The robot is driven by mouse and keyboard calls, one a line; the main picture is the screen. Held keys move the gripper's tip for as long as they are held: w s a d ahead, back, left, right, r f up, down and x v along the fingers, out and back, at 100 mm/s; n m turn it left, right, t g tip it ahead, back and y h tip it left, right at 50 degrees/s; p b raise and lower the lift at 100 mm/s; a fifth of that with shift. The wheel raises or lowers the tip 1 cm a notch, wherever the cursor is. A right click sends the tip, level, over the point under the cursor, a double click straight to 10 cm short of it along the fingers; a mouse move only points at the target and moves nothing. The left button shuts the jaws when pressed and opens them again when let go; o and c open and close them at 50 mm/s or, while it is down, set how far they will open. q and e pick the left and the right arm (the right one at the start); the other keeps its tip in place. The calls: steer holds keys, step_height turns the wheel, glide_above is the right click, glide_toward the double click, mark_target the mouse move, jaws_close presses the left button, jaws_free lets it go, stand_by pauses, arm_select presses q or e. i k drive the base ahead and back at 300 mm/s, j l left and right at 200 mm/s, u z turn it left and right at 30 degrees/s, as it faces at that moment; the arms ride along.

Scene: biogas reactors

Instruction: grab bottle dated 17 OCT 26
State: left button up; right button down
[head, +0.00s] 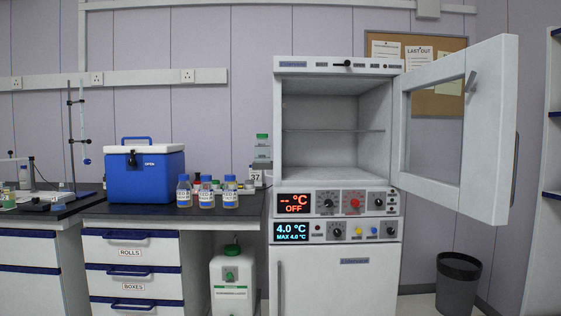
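Three bottles with blue caps and pale yellow labels stand upright in a row on the dark bench top, right of the blue cool box: a left one (184,192), a middle one (206,193) and a right one (230,192). Their labels begin with what looks like "SEED", but the dates are too small to read. I cannot tell which bottle is dated 17 OCT 26. Smaller bottles with red and green caps stand partly hidden behind them. Neither of my grippers is in view.
A blue cool box (145,174) with a white lid stands left of the bottles. An incubator (334,130) on the right has its door (503,130) swung open and its chamber empty. A white canister (232,285) stands below the bench edge. A bin (458,285) stands at right.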

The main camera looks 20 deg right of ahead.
mark_target(230, 191)
steer(key=i+j, duration=0.15)
steer(key=i, duration=0.45)
steer(key=i+j, duration=0.15)
steer(key=i, duration=0.4)
